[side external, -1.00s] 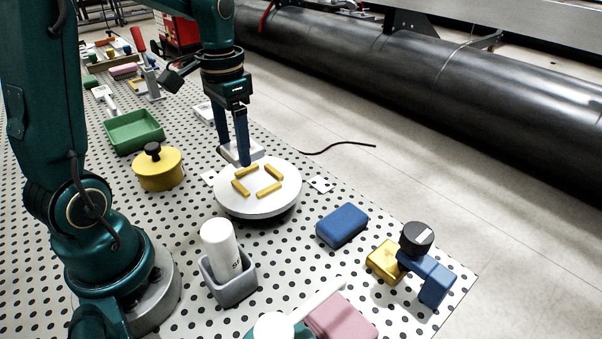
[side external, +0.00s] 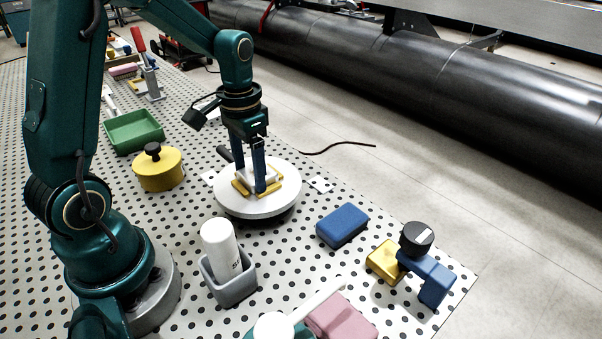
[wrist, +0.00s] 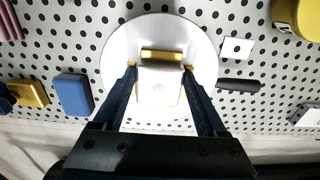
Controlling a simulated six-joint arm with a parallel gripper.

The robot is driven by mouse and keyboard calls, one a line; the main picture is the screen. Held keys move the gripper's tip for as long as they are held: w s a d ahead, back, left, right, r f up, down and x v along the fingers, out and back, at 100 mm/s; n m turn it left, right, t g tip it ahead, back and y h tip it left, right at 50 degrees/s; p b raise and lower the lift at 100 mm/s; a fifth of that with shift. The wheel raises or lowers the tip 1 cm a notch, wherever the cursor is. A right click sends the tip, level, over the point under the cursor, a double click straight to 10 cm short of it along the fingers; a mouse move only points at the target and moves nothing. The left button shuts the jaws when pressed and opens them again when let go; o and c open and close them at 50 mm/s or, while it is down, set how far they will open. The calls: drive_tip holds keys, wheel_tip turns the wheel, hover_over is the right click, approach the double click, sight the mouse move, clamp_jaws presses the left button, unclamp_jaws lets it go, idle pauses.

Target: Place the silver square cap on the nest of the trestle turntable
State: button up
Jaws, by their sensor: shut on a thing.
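The trestle turntable is a round pale disc (side external: 226,201) on the perforated table, also in the wrist view (wrist: 120,45). Its nest is made of yellow bars (side external: 241,188) near the disc's middle; one bar (wrist: 162,55) shows clear of the cap in the wrist view. The silver square cap (wrist: 158,88) is between my fingers and shows partly in the side view (side external: 254,172). My gripper (side external: 251,192) is shut on the cap, over the nest. Fingers and cap hide part of the nest; I cannot tell whether the cap touches the disc.
A blue block (side external: 342,225) lies right of the turntable. A grey holder with a white bottle (side external: 221,247) stands in front. A yellow pot (side external: 158,170) and green tray (side external: 134,131) are to the left. A dark handle (wrist: 238,85) sticks out beside the disc.

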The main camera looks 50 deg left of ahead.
sight(250, 175)
drive_tip(key=shift+s+f, duration=0.1)
drive_tip(key=shift+f, duration=0.5)
drive_tip(key=o, duration=1.5)
wheel_tip(250, 175, up, 13)
drive_tip(key=s+d+t, duration=0.2)
drive_tip(key=s+d, duration=0.1)
drive_tip(key=s+d+f+t, duration=0.1)
drive_tip(key=s+d, duration=0.2)
drive_tip(key=s+d+f+t, duration=0.1)
drive_tip(key=s+d+t, duration=0.1)
drive_tip(key=s+d, duration=0.1)
drive_tip(key=shift+s+t, duration=0.3)
